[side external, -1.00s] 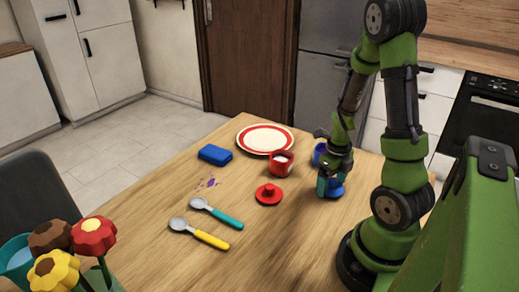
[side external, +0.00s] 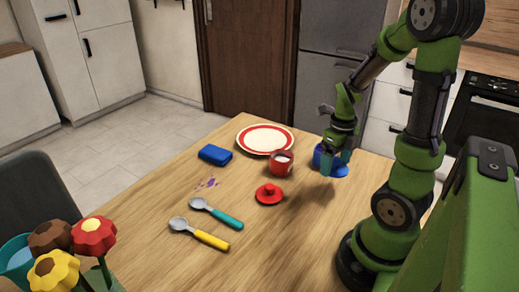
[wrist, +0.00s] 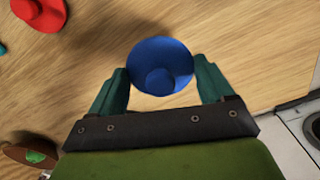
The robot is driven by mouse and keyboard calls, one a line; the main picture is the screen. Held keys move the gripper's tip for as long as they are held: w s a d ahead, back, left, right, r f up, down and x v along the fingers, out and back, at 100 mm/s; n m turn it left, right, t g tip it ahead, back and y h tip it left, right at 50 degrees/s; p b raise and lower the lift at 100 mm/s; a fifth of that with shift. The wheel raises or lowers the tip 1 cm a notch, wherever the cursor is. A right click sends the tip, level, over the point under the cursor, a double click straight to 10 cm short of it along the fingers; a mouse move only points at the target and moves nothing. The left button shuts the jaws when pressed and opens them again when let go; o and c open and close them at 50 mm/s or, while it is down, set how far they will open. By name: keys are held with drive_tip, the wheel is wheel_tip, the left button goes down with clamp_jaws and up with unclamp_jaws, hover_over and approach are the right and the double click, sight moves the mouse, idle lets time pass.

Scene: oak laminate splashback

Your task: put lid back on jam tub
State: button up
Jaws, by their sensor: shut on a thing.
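My gripper (side external: 337,163) is shut on a blue lid (side external: 341,171). In the wrist view the round blue lid (wrist: 175,55), with its knob facing the camera, sits between the teal fingertips (wrist: 160,82). A blue tub (side external: 318,154) stands just behind and left of my fingers in the side view, partly hidden by them; its inside cannot be seen. A red tub (side external: 281,164) with pale contents stands open to the left. A red lid (side external: 269,194) with a knob lies on the table in front of it. Which tub holds jam cannot be told.
A red-rimmed plate (side external: 265,138) lies behind the red tub, a blue block-like item (side external: 215,155) to its left. A teal-handled spoon (side external: 224,217) and a yellow-handled spoon (side external: 208,238) lie toward the front. Purple marks (side external: 207,184) spot the table. The right front tabletop is clear.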

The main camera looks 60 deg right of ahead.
drive_tip(key=shift+r, duration=0.75)
drive_tip(key=shift+s+d+r, duration=0.15)
drive_tip(key=shift+d+r, duration=0.05)
drive_tip(key=shift+d, duration=0.05)
drive_tip(key=w+d+r, duration=0.4)
drive_tip(key=w+d, duration=0.3)
drive_tip(key=d, duration=0.4)
drive_tip(key=shift+w+a+f, duration=0.1)
drive_tip(key=shift+a+f, duration=0.05)
drive_tip(key=shift+f, duration=1.5)
drive_tip(key=shift+a+f, duration=0.1)
drive_tip(key=shift+f, duration=1.5)
drive_tip(key=shift+f, duration=0.15)
drive_tip(key=o, duration=0.9)
